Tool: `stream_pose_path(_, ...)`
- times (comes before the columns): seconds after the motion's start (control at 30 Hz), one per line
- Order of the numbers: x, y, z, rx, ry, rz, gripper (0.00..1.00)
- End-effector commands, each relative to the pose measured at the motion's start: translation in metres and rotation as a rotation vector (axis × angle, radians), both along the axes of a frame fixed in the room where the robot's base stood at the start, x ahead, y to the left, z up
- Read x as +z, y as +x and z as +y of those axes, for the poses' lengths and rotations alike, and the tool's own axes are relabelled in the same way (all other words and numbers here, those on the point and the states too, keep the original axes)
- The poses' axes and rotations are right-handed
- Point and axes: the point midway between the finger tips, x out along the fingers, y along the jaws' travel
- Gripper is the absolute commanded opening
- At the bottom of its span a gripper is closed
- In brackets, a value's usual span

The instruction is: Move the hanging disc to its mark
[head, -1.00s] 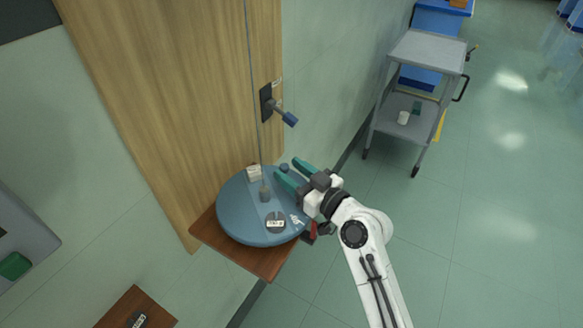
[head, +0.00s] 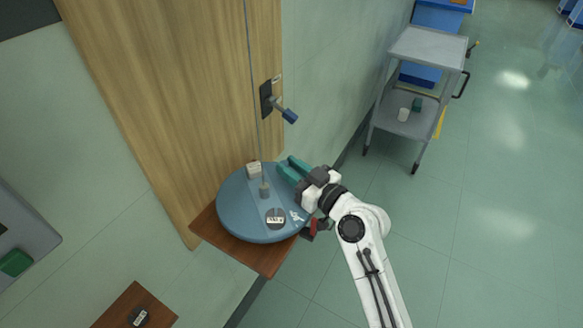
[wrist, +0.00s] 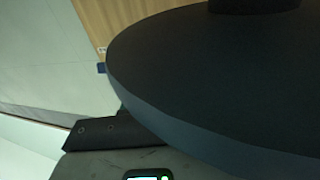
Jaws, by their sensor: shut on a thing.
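The hanging disc (head: 240,222) is a flat blue round plate on a thin cord (head: 254,100), in front of a wooden panel and above a brown shelf (head: 265,258). I cannot tell whether it touches the shelf. A grey peg, a white block (head: 254,168), a dark labelled puck (head: 275,216) and keys (head: 297,215) are on it. My gripper (head: 287,166), with teal fingers, is shut at the disc's far right rim, on a small blue knob that the fingers now hide. In the wrist view the disc's dark face (wrist: 220,80) fills much of the picture. I cannot make out the mark.
A wall lever with a blue grip (head: 289,116) sticks out above the disc. A second brown shelf (head: 150,305) with a dark labelled object is at the lower left. A grey trolley (head: 425,48) stands upper right. The floor on the right is clear.

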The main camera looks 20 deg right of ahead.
Motion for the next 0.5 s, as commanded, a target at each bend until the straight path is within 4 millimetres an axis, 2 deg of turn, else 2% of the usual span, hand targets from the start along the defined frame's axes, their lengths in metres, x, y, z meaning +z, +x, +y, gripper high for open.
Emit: stream_pose_path(0.5, -0.0053, 0.0067, 0.0005, 0.053, 0.004, -0.003, 0.0)
